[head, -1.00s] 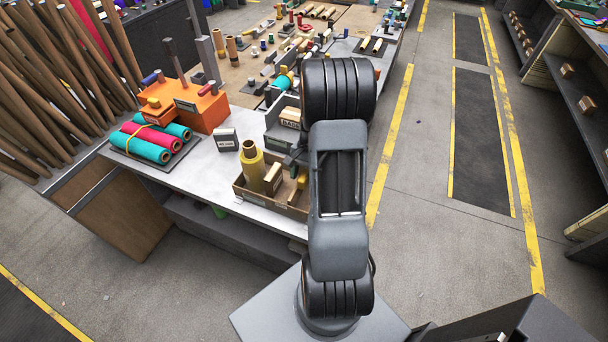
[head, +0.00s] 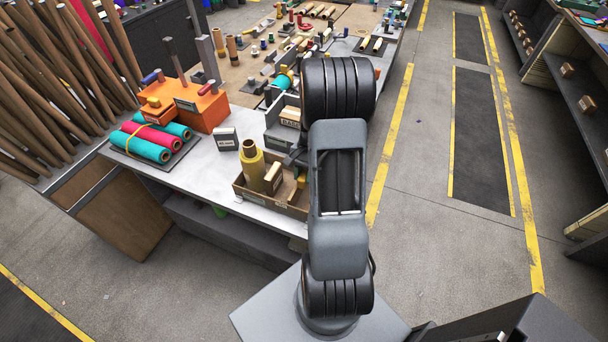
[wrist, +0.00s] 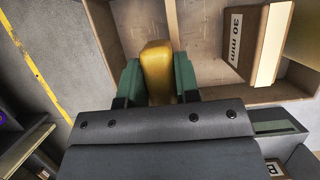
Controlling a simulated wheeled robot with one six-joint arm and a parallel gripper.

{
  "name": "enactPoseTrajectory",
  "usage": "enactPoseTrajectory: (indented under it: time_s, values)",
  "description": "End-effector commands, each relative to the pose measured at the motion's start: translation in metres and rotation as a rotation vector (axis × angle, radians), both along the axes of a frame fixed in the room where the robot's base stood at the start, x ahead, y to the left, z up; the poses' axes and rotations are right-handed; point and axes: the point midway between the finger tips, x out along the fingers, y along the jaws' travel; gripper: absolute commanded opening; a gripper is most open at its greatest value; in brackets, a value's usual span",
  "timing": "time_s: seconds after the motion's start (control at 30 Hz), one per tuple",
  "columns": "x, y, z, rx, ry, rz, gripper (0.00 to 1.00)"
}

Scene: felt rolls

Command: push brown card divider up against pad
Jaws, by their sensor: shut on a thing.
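My gripper (wrist: 158,82) has its green fingers shut on a rounded yellow block (wrist: 157,62), one finger on each side, in the wrist view. The block is at the near end of a thin brown card strip (wrist: 172,18) that looks like the divider; whether they touch is unclear. The strip stands inside a shallow brown tray (wrist: 102,35). Right of it lies a brown and cream block marked 30 mm (wrist: 252,42), with a gap of bare tray floor between. I cannot tell which thing is the pad. In the head view my arm hides most of the gripper.
The tray (head: 262,202) is at the near corner of the grey bench, with a yellow roll (head: 251,166) standing in it. A grey bin (head: 283,133) is just behind. A small labelled block (head: 227,139) and felt rolls (head: 150,140) lie left. Floor is clear right of my arm.

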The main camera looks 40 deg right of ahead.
Motion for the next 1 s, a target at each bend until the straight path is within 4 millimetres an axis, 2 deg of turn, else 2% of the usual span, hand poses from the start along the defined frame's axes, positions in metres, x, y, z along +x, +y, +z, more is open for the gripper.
enactPoseTrajectory:
  time_s: [0.2, 0.47, 0.7, 0.73, 1.0]
  values:
    - [0.005, 0.002, 0.000, 0.000, 0.000, 0.001, 0.00]
    - [0.038, 0.020, 0.000, 0.000, -0.001, 0.003, 0.00]
    - [0.039, 0.021, 0.000, 0.000, -0.001, 0.000, 0.00]
    - [0.039, 0.021, 0.000, 0.000, -0.001, 0.000, 0.30]
    - [0.038, 0.020, 0.000, 0.000, -0.001, 0.000, 0.55]
